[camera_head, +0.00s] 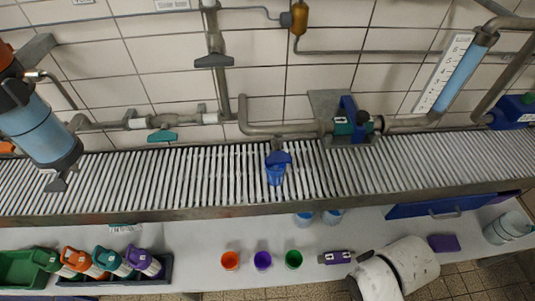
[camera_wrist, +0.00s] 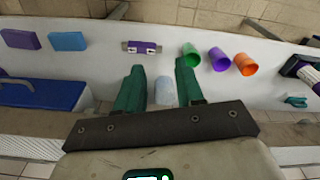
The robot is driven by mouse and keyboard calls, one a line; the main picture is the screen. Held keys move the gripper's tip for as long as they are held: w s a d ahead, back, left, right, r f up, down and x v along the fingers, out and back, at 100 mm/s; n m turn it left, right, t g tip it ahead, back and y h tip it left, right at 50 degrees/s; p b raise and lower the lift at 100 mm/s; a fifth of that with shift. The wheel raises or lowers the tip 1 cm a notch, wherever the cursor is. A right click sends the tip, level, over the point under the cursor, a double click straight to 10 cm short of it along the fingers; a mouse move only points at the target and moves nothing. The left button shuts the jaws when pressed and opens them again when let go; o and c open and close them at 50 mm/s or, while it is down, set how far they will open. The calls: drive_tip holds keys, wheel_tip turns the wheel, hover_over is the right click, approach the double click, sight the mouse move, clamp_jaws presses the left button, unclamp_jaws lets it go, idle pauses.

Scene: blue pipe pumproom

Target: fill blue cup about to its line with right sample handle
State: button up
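A blue cup (camera_head: 275,174) stands on the slatted grating at mid-picture in the head view. A dark blue handle (camera_head: 278,157) on a short outlet is right above it and partly covers its top. The cup's line and water level cannot be made out. My gripper (camera_wrist: 161,66) shows in the wrist view with its two green fingers spread apart, over the white bench. A pale blue translucent cup (camera_wrist: 166,92) appears between the fingers, and I see no finger touching it. My gripper is not clearly visible in the head view.
Orange (camera_head: 230,260), purple (camera_head: 262,260) and green (camera_head: 293,259) cups stand on the bench. A purple labelled item (camera_head: 336,257) lies right of them. A tray of coloured bottles (camera_head: 164,268) is at left. A blue panel (camera_head: 438,207) is at right. Pipes line the wall.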

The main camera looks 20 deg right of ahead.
drive_tip(key=m+t+y+b, duration=0.3)
drive_tip(key=m+t+y, duration=0.5)
drive_tip(key=m+t, duration=0.55)
approach(283, 163)
drive_tip(key=f+n+t, duration=0.1)
drive_tip(key=t, duration=0.1)
drive_tip(key=shift+g, duration=0.25)
drive_tip(key=p+x, duration=0.2)
drive_tip(key=x, duration=0.9)
drive_tip(key=shift+a, duration=0.2)
clamp_jaws()
